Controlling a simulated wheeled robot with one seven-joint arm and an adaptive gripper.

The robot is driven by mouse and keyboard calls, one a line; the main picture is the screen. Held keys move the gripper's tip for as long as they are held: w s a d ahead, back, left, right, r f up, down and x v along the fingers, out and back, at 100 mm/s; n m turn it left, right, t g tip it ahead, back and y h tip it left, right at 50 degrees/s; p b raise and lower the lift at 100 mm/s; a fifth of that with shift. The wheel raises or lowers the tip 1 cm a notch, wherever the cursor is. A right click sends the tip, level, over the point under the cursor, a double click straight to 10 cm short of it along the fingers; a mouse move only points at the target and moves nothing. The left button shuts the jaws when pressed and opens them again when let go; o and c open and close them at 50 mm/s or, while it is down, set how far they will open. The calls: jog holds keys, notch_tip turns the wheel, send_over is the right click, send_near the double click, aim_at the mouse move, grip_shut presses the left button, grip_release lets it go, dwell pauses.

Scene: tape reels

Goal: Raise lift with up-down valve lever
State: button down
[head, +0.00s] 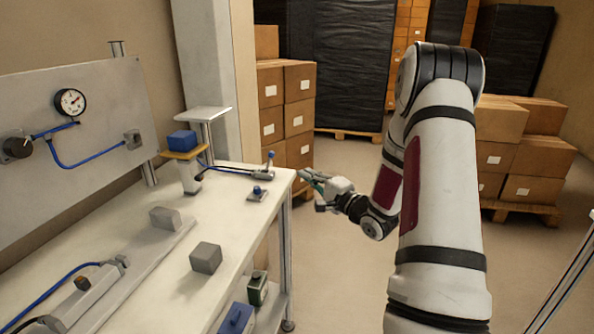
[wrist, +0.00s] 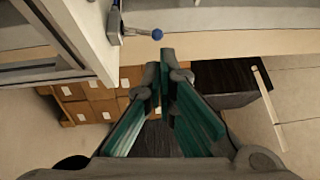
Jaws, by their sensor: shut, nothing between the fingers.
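The valve lever with a blue ball knob (head: 270,154) stands near the right end of the white bench, joined to a blue hose. In the wrist view, its blue knob (wrist: 157,34) shows just beyond my fingertips. A second small blue-knobbed control (head: 257,190) sits on a grey plate nearer the bench edge. The lift (head: 184,154) has a yellow platform carrying a blue block (head: 182,139). My gripper (head: 303,174) is shut and empty, just right of the bench edge and apart from the lever. Its green-sided fingers (wrist: 167,62) are together in the wrist view.
A white raised stand (head: 209,113) is behind the lift. Grey blocks (head: 206,257) lie on the bench (head: 160,282). A gauge panel (head: 100,105) stands at the back left. Stacked cartons (head: 299,84) stand behind the bench.

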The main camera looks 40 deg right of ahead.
aim_at(272, 153)
jog(key=w, duration=0.8)
jog(key=w+a+r+b, duration=0.1)
jog(key=w, duration=0.3)
jog(key=shift+w, duration=0.4)
jog(key=shift+a+r, duration=0.1)
jog(key=shift+r, duration=0.05)
jog(key=shift+w+a+r+g+p, duration=0.15)
jog(key=shift+g+p, duration=0.15)
jog(key=shift+p, duration=0.3)
